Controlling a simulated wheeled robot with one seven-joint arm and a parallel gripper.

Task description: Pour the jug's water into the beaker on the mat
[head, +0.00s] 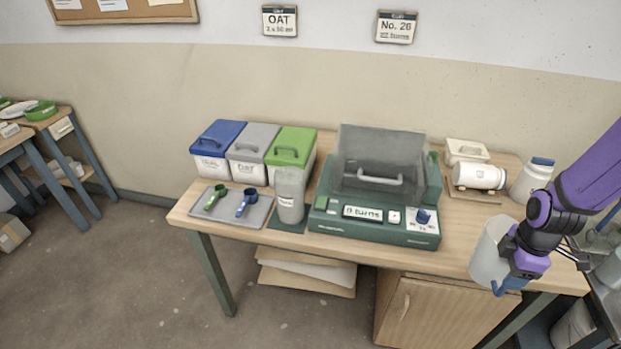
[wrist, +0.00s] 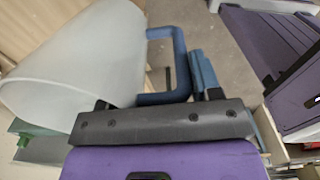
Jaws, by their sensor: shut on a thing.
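A pale translucent jug (head: 489,254) with a blue handle hangs at the right, in front of the table's right front edge. My gripper (head: 512,277) is shut on its blue handle. In the wrist view the jug (wrist: 85,55) fills the upper left, with its handle (wrist: 178,65) at my gripper (wrist: 195,80). The jug looks slightly tilted; its water cannot be made out. A grey translucent beaker (head: 290,197) stands upright on a dark green mat (head: 287,226), left of the green machine and well apart from my gripper.
A green machine (head: 375,238) with a raised grey lid stands mid-table, between jug and beaker. Blue, grey and green lidded bins (head: 247,145) stand behind the beaker. A tray (head: 222,214) with two scoops lies left of it.

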